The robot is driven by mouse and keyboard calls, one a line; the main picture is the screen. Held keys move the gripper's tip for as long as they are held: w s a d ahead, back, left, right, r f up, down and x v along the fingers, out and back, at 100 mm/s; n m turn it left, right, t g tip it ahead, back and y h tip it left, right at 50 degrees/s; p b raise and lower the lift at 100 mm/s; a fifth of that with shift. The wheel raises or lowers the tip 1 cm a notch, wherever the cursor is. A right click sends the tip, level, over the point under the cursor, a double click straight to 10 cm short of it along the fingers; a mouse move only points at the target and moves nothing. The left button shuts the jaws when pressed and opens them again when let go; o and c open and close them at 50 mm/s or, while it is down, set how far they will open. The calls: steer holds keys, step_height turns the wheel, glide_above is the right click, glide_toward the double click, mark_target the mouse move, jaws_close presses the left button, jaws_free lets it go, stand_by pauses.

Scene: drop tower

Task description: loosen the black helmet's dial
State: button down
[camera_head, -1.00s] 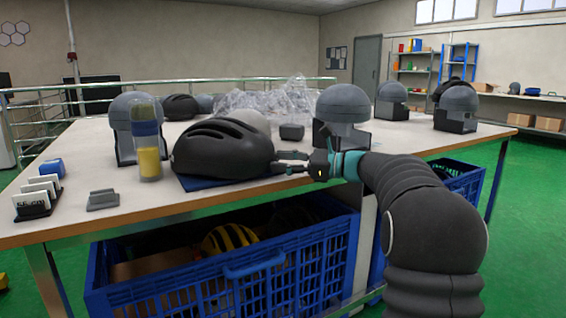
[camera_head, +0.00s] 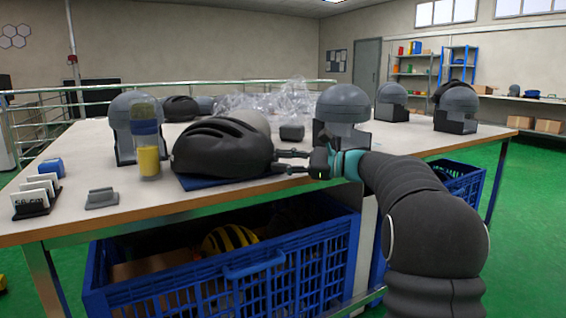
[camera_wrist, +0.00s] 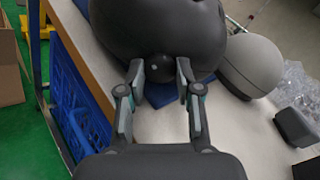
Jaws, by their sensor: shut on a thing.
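The black helmet (camera_head: 222,148) sits on a dark blue pad (camera_head: 200,183) near the front edge of the worktable. Its round black dial (camera_wrist: 158,66) shows at the helmet's rim in the wrist view. My gripper (camera_head: 279,160) is at the helmet's right side, level with its lower rim. In the wrist view my gripper (camera_wrist: 161,70) has one finger on each side of the dial and is shut on it. The helmet's shell (camera_wrist: 155,25) fills the top of that view. The dial is too small to make out in the head view.
Grey head forms (camera_head: 342,115) stand on the table (camera_head: 240,190), one just behind my gripper. A yellow-and-blue cylinder (camera_head: 148,150), white cards (camera_head: 36,195) and a small grey block (camera_head: 101,198) are at left. Clear plastic wrap lies behind. A blue crate (camera_head: 270,262) is below.

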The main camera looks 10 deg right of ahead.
steer(key=c, duration=0.8)
jaws_free()
steer(key=shift+o, duration=0.2)
steer(key=v, duration=1.2)
